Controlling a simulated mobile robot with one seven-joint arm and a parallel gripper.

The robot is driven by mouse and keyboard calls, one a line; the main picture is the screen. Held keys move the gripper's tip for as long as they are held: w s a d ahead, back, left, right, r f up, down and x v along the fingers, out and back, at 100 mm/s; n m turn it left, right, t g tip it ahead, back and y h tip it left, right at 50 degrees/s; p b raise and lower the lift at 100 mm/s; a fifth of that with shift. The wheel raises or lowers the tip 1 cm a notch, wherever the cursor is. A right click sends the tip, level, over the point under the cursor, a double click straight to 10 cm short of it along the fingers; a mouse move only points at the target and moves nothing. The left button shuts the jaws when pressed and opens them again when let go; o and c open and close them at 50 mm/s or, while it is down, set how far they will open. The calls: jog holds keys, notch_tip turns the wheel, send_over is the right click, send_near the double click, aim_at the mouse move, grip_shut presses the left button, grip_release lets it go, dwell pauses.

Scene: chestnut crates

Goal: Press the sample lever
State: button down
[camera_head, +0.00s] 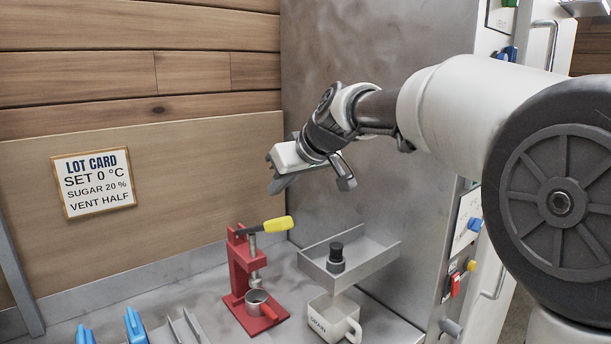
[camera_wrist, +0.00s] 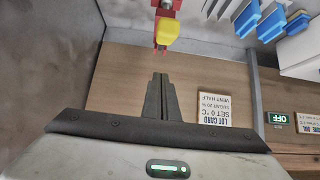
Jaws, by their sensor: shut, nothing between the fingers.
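The sample lever is a yellow-handled lever (camera_head: 272,224) on top of a small red press (camera_head: 242,265), reaching out to the right. A small metal cup with a red handle (camera_head: 258,300) sits on the press's red base. My gripper (camera_head: 278,186) is above the lever in the head view, clear of it, with its fingers shut and empty. In the wrist view the shut fingers (camera_wrist: 161,97) point toward the yellow handle (camera_wrist: 167,29), with a visible gap. Part of the red press (camera_wrist: 163,47) shows beside the handle there.
Right of the press, a grey tray (camera_head: 375,257) with a black knob (camera_head: 337,252) stands above a white mug marked DRAIN (camera_head: 323,322). Blue-handled items (camera_head: 135,325) are at front left. A lot card (camera_head: 93,182) hangs on the wooden wall. A metal panel (camera_head: 330,90) rises behind my arm.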

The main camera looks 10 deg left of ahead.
jog(key=f, duration=0.1)
jog(key=w+a+f, duration=0.1)
jog(key=shift+w+a+f, duration=0.1)
jog(key=shift+a+f, duration=0.05)
jog(key=shift+f, duration=0.25)
jog(key=shift+s+d+f+b, duration=0.15)
jog(key=shift+s+d+f, duration=0.1)
jog(key=shift+f, duration=0.2)
jog(key=shift+s+d+f+b, duration=0.15)
jog(key=shift+s+d+f, duration=0.1)
jog(key=shift+f, duration=0.15)
jog(key=shift+d+f, duration=0.1)
jog(key=shift+f, duration=0.3)
jog(key=shift+s, duration=0.1)
jog(key=shift+f+b, duration=0.15)
jog(key=shift+b, duration=0.15)
